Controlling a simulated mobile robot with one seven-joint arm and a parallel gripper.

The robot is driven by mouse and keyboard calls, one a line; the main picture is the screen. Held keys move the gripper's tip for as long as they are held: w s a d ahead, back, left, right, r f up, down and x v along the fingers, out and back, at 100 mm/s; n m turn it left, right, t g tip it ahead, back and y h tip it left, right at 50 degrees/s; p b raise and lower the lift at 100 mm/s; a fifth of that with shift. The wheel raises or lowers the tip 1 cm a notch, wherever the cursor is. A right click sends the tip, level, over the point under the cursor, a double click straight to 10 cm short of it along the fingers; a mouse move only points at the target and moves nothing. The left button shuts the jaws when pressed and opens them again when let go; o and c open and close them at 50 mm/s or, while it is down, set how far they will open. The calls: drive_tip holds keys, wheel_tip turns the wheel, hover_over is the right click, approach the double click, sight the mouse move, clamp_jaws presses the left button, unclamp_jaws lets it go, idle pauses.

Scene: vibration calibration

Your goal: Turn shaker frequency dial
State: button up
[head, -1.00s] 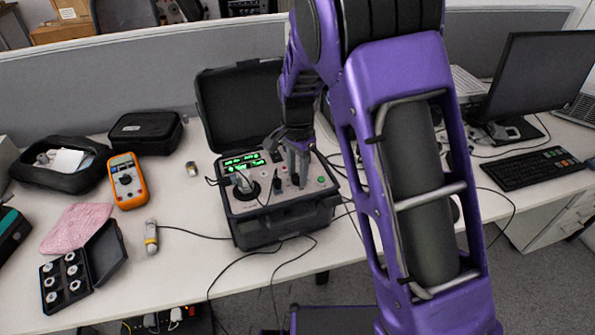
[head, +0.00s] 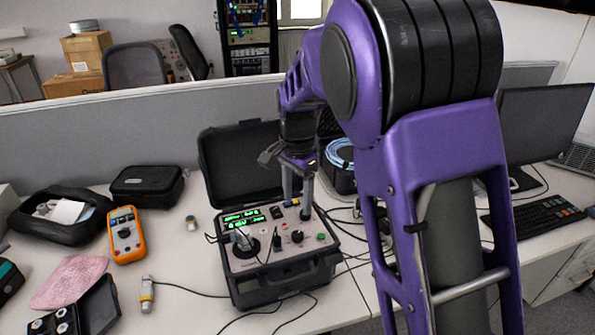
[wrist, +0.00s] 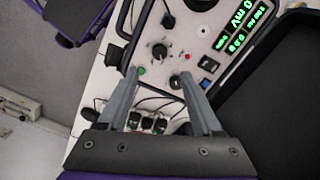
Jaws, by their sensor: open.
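The shaker unit is an open black case with a grey control panel (head: 262,262). In the head view the panel carries green lit displays (head: 243,218), a round black shaker mount (head: 243,248) and a black dial (head: 297,237). The wrist view shows a black dial with a pointer mark (wrist: 159,52) and another dark knob (wrist: 176,82). I cannot read which one sets frequency. My gripper (head: 297,208) is open and empty, pointing down over the back right of the panel. In the wrist view its fingertips (wrist: 160,74) appear on either side of the knobs, apart from them.
The raised case lid (head: 240,165) stands behind the panel. An orange multimeter (head: 125,235) and a small cylindrical sensor (head: 147,295) with a cable lie to the left. Cables run across the desk around the case. A monitor and keyboard (head: 535,217) are at right.

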wheel_tip(320, 180, up, 7)
idle(0.3)
drive_tip(key=shift+d+r, duration=0.1)
